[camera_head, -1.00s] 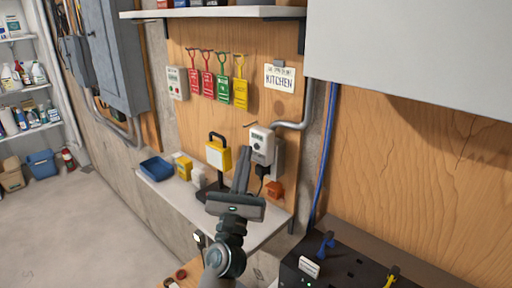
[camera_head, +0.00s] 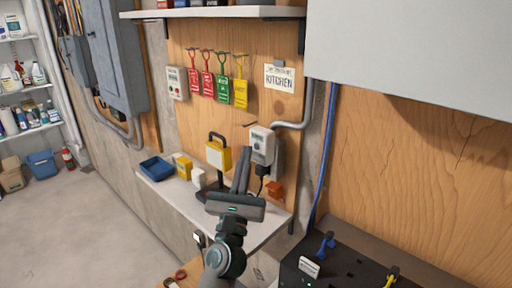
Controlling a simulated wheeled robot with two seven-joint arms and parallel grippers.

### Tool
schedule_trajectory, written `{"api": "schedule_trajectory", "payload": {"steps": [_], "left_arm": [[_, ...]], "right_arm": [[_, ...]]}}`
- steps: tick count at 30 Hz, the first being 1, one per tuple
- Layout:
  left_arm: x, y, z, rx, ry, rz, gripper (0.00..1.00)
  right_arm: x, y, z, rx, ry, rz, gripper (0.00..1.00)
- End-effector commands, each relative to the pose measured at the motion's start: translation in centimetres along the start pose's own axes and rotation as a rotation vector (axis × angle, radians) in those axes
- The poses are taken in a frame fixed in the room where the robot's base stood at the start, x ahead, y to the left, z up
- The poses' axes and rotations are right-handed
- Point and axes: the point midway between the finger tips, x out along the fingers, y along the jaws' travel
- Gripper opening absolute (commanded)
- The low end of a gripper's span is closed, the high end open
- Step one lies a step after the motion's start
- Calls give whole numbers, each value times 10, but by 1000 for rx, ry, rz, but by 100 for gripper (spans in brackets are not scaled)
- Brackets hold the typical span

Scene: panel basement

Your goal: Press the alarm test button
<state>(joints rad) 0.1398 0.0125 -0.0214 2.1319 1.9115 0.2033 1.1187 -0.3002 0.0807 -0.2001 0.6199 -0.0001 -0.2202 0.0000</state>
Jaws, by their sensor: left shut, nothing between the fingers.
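A small white box (camera_head: 177,83) with small coloured marks on its face is mounted on the wooden board, left of the hanging tags. It may carry the alarm test button, but the marks are too small to read. A grey-white device (camera_head: 262,145) with a dark display is on the board further right, with a black plug and cord below it. My left gripper (camera_head: 243,152) is shut and empty, pointing up in front of the board, just left of this device in the picture. It stands apart from the white box. My right gripper is not in view.
A narrow white shelf (camera_head: 264,235) below the board holds a blue tray (camera_head: 156,168), a yellow lamp (camera_head: 218,154) and small boxes. Red, green and yellow tags (camera_head: 223,88) hang above. Open floor lies left.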

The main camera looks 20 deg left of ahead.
Motion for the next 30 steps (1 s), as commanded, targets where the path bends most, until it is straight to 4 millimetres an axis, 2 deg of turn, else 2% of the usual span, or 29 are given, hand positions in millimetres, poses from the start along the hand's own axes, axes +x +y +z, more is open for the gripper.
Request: {"api": "schedule_trajectory", "payload": {"steps": [30], "left_arm": [[6,-4,-4,0,0,0,0]], "right_arm": [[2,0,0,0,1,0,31]]}}
